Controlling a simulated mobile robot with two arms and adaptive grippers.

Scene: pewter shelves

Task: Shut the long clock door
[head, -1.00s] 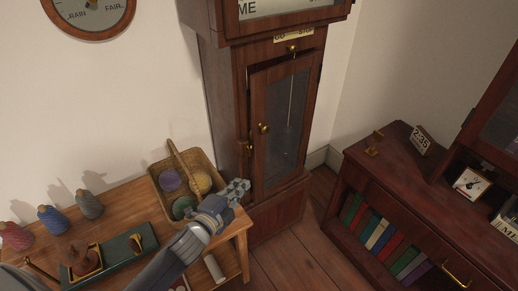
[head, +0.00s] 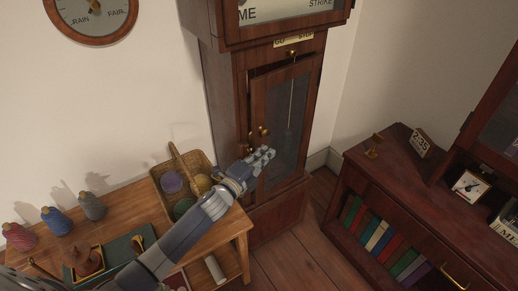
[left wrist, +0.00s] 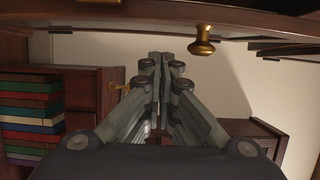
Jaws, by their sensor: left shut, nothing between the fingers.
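The long clock door (head: 259,105) is a narrow wood-framed glass door in the tall clock's dark wooden case (head: 222,95). It stands slightly ajar, with a dark gap along its top edge. A round brass knob (head: 265,131) sits on its left side. My left gripper (head: 268,153) is shut and empty in front of the door's lower part, just below the knob, and covers some of it. I cannot tell whether it touches the door. In the left wrist view its closed fingers (left wrist: 158,62) point ahead, with a brass knob (left wrist: 202,42) above right. My right gripper is out of view.
A wooden side table (head: 225,228) at lower left holds a wicker basket (head: 200,160), several thread spools and a green tray (head: 122,247). A dark cabinet (head: 395,180) with books stands at right. Open floor (head: 290,245) lies between them.

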